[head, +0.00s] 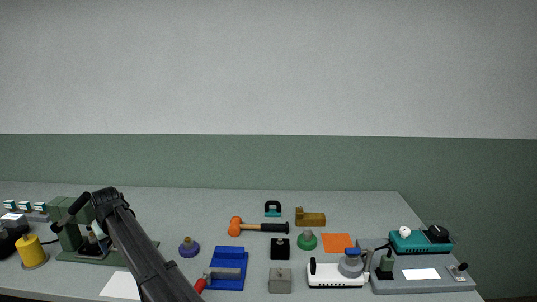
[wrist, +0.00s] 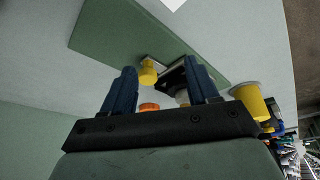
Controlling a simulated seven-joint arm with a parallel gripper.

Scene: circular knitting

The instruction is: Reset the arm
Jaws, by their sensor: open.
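My gripper (wrist: 160,67) shows in the wrist view with its two dark blue fingers apart and nothing held between them. In the head view my arm reaches from the bottom edge up to the left, and its end hangs over the green machine (head: 68,238), hiding part of it. In the wrist view the machine's green base plate (wrist: 120,28) lies beyond the fingers. A yellow knob-like part (wrist: 148,72) and an orange part (wrist: 149,107) show between the fingers; I cannot tell whether anything touches them.
A yellow cone (head: 31,250) stands left of the machine. An orange mallet (head: 260,228), a blue fixture (head: 230,262), a purple part (head: 189,247) and a white unit (head: 335,275) sit to the right. A grey board (head: 430,285) fills the table's right end.

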